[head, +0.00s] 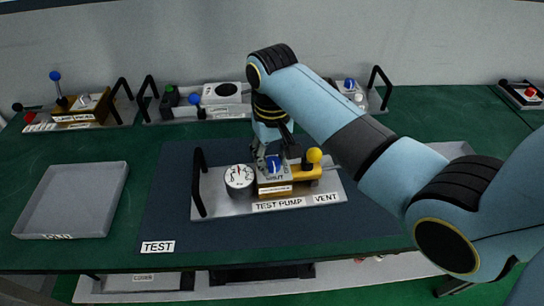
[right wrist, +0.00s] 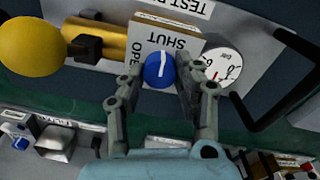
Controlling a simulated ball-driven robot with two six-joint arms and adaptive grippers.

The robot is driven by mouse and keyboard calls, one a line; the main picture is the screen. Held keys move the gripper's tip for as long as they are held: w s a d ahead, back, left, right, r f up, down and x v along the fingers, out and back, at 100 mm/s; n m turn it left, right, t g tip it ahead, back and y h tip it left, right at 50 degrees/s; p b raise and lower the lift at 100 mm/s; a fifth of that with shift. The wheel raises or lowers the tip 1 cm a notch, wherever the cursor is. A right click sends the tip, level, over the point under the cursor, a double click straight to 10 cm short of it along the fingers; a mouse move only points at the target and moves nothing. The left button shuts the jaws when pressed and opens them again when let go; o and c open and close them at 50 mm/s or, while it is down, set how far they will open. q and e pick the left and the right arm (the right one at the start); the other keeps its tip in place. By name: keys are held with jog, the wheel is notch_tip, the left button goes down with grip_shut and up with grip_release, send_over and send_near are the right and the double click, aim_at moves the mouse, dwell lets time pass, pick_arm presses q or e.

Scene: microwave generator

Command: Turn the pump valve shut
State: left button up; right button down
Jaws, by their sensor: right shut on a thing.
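The test pump (head: 225,208) stands on the dark blue TEST mat, on a grey plate with black handles. Its valve is a round blue knob (head: 274,165) with a white line, on a block marked SHUT and OPEN. My right gripper (head: 268,158) comes down over it from behind. In the right wrist view, its fingers (right wrist: 159,78) are closed on opposite sides of the blue knob (right wrist: 157,68). There the white line runs nearly upright, roughly towards the SHUT lettering (right wrist: 167,41). My left gripper is not in view.
A white gauge (head: 239,177) sits left of the valve, and a yellow ball (head: 314,155) right of it. An empty grey tray (head: 75,200) lies at the left. Other handled units, one with a blue-knobbed lever (head: 56,77), line the back.

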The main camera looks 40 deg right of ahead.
aim_at(272, 160)
jog(key=shift+m, duration=0.4)
jog(key=c, duration=0.9)
grip_release()
jog(key=shift+c, duration=0.2)
notch_tip(272, 160, up, 12)
jog(key=shift+f, duration=0.15)
